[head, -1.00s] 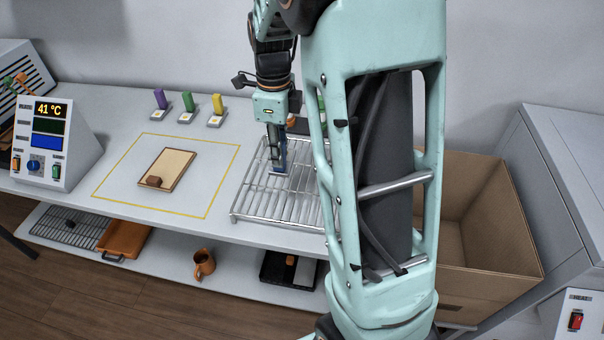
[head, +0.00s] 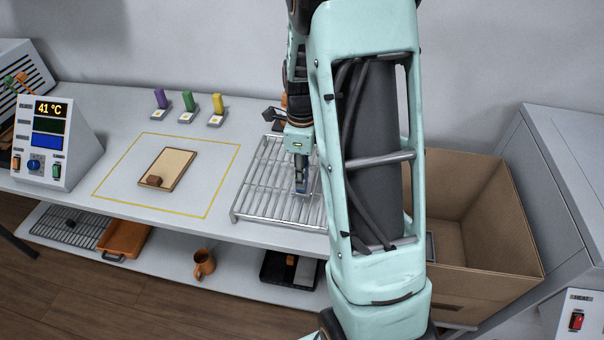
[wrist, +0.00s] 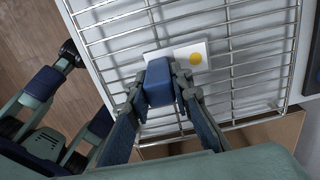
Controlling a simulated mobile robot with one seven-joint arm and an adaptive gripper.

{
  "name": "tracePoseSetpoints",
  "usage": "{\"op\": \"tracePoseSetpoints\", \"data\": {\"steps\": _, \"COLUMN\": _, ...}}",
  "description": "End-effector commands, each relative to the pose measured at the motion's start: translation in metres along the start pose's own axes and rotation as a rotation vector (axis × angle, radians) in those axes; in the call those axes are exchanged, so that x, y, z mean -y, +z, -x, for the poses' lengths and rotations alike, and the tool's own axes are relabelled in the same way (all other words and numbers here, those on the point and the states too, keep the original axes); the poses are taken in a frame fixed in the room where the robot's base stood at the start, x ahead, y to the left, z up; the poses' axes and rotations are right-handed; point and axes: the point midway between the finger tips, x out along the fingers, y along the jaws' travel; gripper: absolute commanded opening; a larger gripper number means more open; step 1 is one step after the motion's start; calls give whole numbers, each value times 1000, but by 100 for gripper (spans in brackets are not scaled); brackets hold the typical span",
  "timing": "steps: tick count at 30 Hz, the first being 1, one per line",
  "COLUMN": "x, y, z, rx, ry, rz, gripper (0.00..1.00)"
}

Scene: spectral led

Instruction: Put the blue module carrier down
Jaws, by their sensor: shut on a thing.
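The blue module carrier (wrist: 158,84) has a blue upright block and a white base plate with a yellow dot, seen in the wrist view. My gripper (wrist: 157,92) is shut on the blue block, one finger on each side. In the head view my gripper (head: 301,178) points down over the right part of the wire rack (head: 252,190), and the carrier is mostly hidden by the fingers. In the wrist view the white base lies over the rack's bars. I cannot tell whether it touches them.
Purple (head: 161,99), green (head: 189,103) and yellow (head: 217,104) carriers stand at the back of the bench. A tan board (head: 178,165) lies inside a yellow outline. A cardboard box (head: 490,225) stands right of the bench. The rack's left part is bare.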

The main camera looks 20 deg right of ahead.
Motion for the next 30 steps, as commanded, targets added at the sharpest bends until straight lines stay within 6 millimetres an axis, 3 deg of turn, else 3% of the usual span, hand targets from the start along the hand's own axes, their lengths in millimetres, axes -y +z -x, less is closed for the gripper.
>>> {"op": "tracePoseSetpoints", "data": {"steps": 3, "x": 0, "y": 0, "z": -3, "rx": 0, "ry": -1, "rz": 0, "gripper": 0}}
{"op": "tracePoseSetpoints", "data": {"steps": 4, "x": 0, "y": 0, "z": -4, "rx": 0, "ry": 0, "rz": 0, "gripper": 21}}
{"op": "tracePoseSetpoints", "data": {"steps": 9, "x": 0, "y": 0, "z": -2, "rx": 0, "ry": 0, "rz": 0, "gripper": 37}}
{"op": "tracePoseSetpoints", "data": {"steps": 20, "x": 1, "y": 0, "z": 5, "rx": 1, "ry": -2, "rz": 0, "gripper": 37}}
{"op": "tracePoseSetpoints", "data": {"steps": 30, "x": 1, "y": 1, "z": 72, "rx": 3, "ry": -5, "rz": 0, "gripper": 37}}
